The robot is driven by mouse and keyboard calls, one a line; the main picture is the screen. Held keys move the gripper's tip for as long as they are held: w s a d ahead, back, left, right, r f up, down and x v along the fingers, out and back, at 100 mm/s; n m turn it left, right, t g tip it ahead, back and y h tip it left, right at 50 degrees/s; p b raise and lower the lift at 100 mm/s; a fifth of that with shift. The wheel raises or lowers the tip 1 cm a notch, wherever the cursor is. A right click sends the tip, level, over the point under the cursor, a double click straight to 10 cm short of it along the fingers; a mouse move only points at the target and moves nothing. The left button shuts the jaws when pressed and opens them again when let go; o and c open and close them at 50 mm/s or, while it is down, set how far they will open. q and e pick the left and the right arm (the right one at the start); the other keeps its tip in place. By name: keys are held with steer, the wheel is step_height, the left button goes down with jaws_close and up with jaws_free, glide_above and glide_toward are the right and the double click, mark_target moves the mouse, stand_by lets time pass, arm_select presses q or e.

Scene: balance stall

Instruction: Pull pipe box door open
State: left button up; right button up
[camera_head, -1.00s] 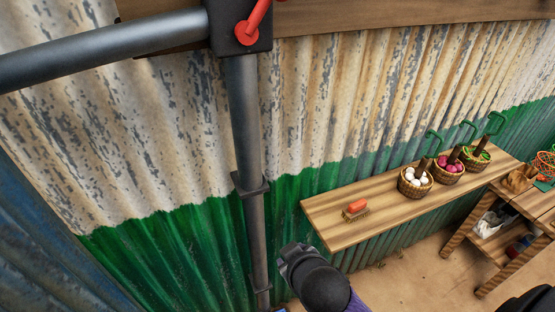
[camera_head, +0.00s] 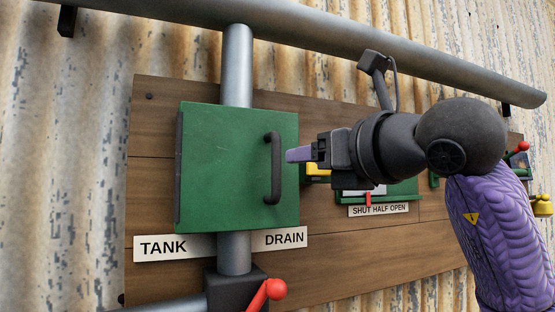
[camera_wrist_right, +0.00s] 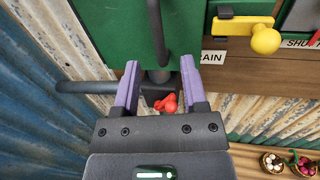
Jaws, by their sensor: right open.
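The pipe box door (camera_head: 222,165) is a green panel on a wooden board, and it looks closed. Its dark hinge strip runs down the left edge. A dark vertical bar handle (camera_head: 275,170) stands on its right side. My right gripper (camera_head: 298,155), with purple fingers, is just right of the handle and points left towards it. In the right wrist view, the open fingers (camera_wrist_right: 160,65) spread to either side of the handle's lower end (camera_wrist_right: 158,35). I cannot tell whether they touch it. My left gripper is not in view.
Grey pipes run above and below the box. A red-knobbed lever (camera_head: 270,292) sits below it, and a TANK/DRAIN label (camera_head: 200,244) crosses its lower edge. A yellow knob (camera_wrist_right: 265,39) is right of the door. Baskets (camera_wrist_right: 272,162) stand lower right in the wrist view.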

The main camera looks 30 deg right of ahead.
mark_target(279, 161)
steer(key=w+p, duration=0.1)
steer(key=w, duration=0.1)
steer(key=w+p, duration=0.1)
steer(key=w, duration=0.2)
steer(key=w+a+p, duration=0.1)
steer(key=w, duration=0.1)
steer(key=shift+w+a+r, duration=0.1)
steer(key=shift+w+r, duration=0.05)
steer(key=shift+w, duration=0.1)
steer(key=shift+w+a+f, duration=0.1)
steer(key=shift+w+f, duration=0.1)
steer(key=shift+w, duration=0.2)
jaws_close()
stand_by(0.6)
